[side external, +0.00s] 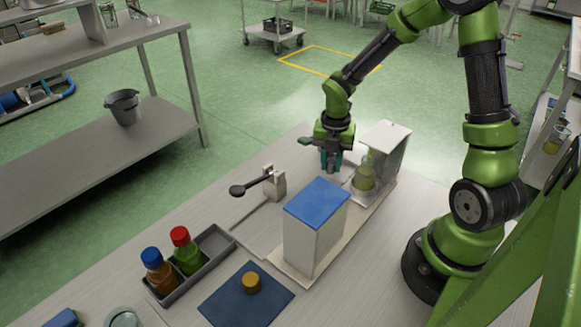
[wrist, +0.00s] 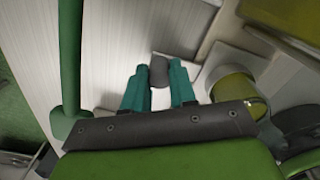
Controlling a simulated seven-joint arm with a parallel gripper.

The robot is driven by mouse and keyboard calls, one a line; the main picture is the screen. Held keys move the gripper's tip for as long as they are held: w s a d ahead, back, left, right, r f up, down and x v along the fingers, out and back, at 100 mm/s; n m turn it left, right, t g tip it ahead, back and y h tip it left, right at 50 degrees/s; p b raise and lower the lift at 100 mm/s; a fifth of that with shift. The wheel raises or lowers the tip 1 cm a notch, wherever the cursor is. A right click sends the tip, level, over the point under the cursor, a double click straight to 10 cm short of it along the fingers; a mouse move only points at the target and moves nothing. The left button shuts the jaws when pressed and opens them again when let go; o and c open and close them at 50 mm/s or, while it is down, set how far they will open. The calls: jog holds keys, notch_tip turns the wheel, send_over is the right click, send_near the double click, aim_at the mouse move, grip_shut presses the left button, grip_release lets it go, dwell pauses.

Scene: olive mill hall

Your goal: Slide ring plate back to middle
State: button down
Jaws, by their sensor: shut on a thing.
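My gripper (side external: 331,163) points down beside the white housing, with its teal fingers low over the bench. In the wrist view my gripper (wrist: 157,90) has its fingers closed around a small dark grey tab (wrist: 158,69). A pale plate with a rounded edge (wrist: 204,78), which looks like the ring plate, lies to the right of the tab. It curves around a yellow-green bottle (wrist: 236,84). The bottle (side external: 365,172) stands upright in front of the white housing in the side view. The fingers hide part of the tab, and its join to the plate is unclear.
A white box with a blue top (side external: 317,203) stands nearer the camera on the same base. A post with a black-ended lever (side external: 277,183) is left of my gripper. A grey tray (side external: 216,242) holds two capped bottles. A blue mat (side external: 225,303) carries a yellow-brown cylinder (side external: 251,282).

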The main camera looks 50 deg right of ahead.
jog(key=a, duration=1)
jog(key=c, duration=0.9)
grip_release()
jog(key=shift+r, duration=0.1)
notch_tip(320, 180, up, 17)
